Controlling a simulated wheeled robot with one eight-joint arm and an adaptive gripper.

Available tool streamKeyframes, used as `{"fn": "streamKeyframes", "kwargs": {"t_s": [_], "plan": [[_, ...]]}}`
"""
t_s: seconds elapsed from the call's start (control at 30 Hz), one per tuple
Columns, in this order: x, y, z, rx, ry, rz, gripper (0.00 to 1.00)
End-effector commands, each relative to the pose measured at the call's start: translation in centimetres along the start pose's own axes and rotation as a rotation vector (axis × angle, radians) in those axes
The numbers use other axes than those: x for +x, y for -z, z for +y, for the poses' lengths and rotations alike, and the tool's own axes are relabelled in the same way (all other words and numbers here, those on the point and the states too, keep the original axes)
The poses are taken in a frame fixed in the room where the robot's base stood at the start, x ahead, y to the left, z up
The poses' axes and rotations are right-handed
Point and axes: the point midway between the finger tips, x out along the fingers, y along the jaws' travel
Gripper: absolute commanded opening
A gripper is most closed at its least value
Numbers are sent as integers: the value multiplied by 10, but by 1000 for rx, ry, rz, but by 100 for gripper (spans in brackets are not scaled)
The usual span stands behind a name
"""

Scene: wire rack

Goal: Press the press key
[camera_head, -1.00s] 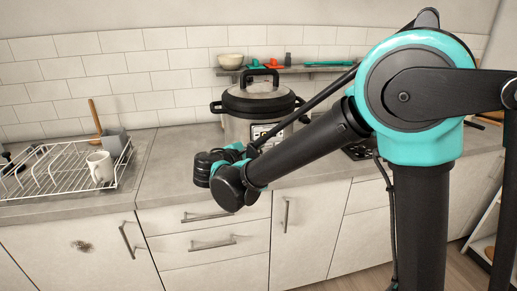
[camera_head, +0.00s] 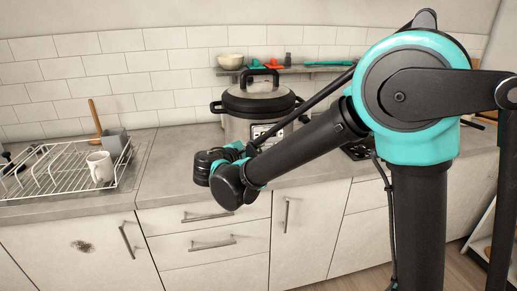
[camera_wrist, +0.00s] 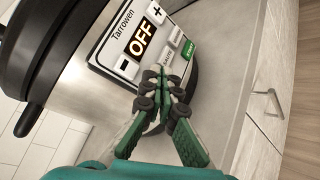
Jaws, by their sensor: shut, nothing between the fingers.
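The cooker (camera_head: 238,128) is a steel pot with a black lid, standing on the counter; its front also fills the upper wrist view (camera_wrist: 75,75). Its tilted control panel (camera_wrist: 112,50) has a display (camera_wrist: 143,38) reading OFF, plus and minus keys, small pale keys (camera_wrist: 168,55) and a green key (camera_wrist: 188,49). The small lettering is too blurred for me to tell which is the press key. My gripper (camera_wrist: 162,80) is shut and empty, its tips just in front of the panel's lower keys. I cannot tell whether they touch. In the head view, my wrist hides the fingers.
A white wire rack (camera_head: 55,170) with a mug (camera_head: 101,167) stands on the counter at left. A shelf (camera_head: 300,68) with a bowl (camera_head: 230,61) and utensils hangs behind the cooker. The counter (camera_head: 165,165) between rack and cooker is clear. Drawers and cupboards lie below.

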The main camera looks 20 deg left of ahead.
Motion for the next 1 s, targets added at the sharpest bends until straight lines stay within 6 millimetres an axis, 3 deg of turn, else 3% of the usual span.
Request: {"fn": "streamKeyframes", "kwargs": {"t_s": [1.0], "plan": [[-4,-3,-3,0,0,0,0]]}}
